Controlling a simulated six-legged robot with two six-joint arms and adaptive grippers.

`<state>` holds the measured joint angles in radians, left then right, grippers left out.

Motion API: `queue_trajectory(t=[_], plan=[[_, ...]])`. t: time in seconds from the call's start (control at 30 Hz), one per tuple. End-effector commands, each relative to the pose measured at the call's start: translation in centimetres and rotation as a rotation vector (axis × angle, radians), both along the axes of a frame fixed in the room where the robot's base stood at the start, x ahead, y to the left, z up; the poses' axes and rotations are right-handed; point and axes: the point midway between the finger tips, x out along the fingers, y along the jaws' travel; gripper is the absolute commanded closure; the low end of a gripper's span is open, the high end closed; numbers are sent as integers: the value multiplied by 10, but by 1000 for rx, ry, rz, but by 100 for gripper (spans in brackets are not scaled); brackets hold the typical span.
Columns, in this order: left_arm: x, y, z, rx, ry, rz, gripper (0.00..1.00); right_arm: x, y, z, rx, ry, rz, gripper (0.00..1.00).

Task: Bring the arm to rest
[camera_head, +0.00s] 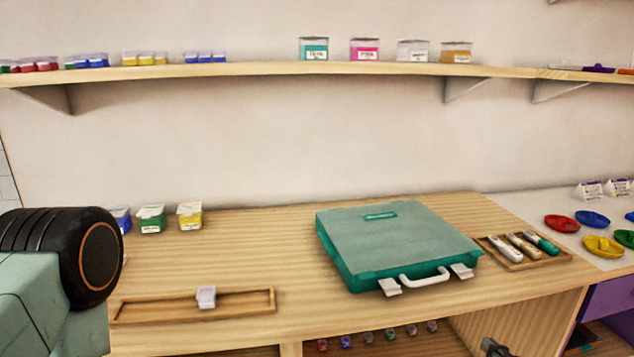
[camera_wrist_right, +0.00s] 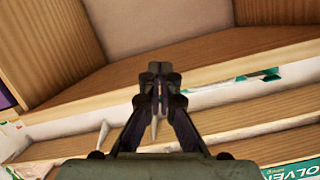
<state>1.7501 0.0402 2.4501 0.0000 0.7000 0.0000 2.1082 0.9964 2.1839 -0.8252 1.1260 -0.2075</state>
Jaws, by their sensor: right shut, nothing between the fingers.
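My right gripper (camera_head: 495,347) shows only in part at the bottom edge of the head view, in front of the desk's open lower part. In the right wrist view the right gripper (camera_wrist_right: 157,72) is shut, its fingers together with nothing between them. Wooden shelf boards lie beyond the fingertips there. A dark and pale green arm part of mine fills the lower left of the head view. My left gripper does not show.
A closed teal case (camera_head: 395,240) with a white handle lies on the wooden desk (camera_head: 260,250). A pen tray (camera_head: 548,262) is right of it, a shallow tray (camera_head: 245,302) left. Small tubs stand behind. Free desk lies between the case and the tubs.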

Motion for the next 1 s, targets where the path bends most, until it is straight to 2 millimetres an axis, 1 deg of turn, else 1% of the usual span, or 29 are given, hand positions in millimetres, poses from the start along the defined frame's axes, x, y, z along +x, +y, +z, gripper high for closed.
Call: queue_trajectory(t=[0.03, 0.07, 0.1, 0.17, 0.2, 0.27, 0.3, 0.37, 0.4, 0.47, 0.5, 0.6, 0.7, 0.8, 1.0], plan=[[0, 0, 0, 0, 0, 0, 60, -8, 13, -18, 18, 96, 10, 100], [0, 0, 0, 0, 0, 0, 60, -14, 19, -29, 30, 159, 10, 100], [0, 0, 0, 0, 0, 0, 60, -24, 28, -44, 44, 244, 12, 100], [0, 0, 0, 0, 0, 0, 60, -43, 42, -67, 57, 373, 12, 100], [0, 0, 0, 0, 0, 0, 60, -57, 50, -81, 61, 459, 10, 100], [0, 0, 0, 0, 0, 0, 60, -82, 63, -102, 61, 591, 6, 100], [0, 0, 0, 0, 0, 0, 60, -100, 70, -114, 54, 675, 2, 100], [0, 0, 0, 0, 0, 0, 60, -128, 79, -130, 38, 791, -3, 100], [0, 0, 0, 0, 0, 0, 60, -147, 84, -139, 23, 867, -8, 100], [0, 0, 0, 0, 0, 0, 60, -176, 90, -150, -8, 969, -13, 100], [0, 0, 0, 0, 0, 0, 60, -195, 93, -156, -34, 1033, -13, 100], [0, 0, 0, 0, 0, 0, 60, -238, 97, -166, -110, 1161, -5, 100], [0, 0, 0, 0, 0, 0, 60, -267, 100, -171, -188, 1233, 25, 100], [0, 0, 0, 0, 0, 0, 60, -284, 104, -175, -245, 1264, 76, 100], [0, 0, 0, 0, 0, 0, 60, -298, 107, -180, -281, 1291, 116, 100]])
